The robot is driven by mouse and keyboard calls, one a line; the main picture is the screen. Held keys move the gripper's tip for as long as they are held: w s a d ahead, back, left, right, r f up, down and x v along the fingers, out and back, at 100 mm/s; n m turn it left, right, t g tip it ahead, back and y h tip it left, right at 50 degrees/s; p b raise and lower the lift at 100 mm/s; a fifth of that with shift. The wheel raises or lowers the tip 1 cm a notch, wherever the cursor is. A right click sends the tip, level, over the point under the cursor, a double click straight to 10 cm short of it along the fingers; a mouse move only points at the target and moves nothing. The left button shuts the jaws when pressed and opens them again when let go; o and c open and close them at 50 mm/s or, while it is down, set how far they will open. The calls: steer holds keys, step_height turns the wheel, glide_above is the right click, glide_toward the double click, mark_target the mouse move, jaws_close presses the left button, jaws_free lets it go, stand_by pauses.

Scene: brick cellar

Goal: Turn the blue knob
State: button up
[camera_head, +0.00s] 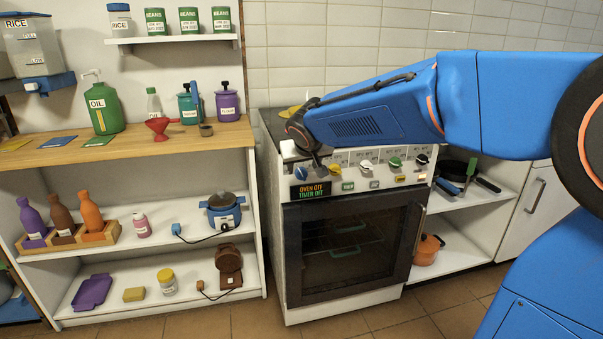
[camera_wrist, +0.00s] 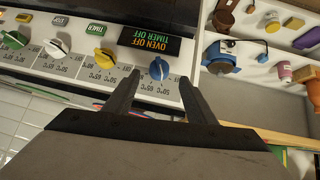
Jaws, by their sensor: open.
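The blue knob (camera_head: 300,173) is the leftmost knob on the stove's front panel in the head view. In the wrist view the blue knob (camera_wrist: 159,69) lies between and just beyond the two fingertips. My gripper (camera_wrist: 158,78) is open, with one finger on each side of the knob; I cannot tell whether either finger touches it. In the head view my gripper (camera_head: 313,158) is just above the knob, partly hidden by my wrist. The display (camera_wrist: 150,40) beside the knob reads "OVEN OFF, TIMER OFF".
A yellow knob (camera_wrist: 104,55), a white knob (camera_wrist: 55,47) and a green knob (camera_wrist: 15,39) sit farther along the panel. The oven door (camera_head: 350,240) is closed below. A shelf unit (camera_head: 200,158) with bottles and jars stands left of the stove.

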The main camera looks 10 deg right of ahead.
mark_target(302, 172)
steer(key=shift+x, duration=2.95)
steer(key=c, duration=1.1)
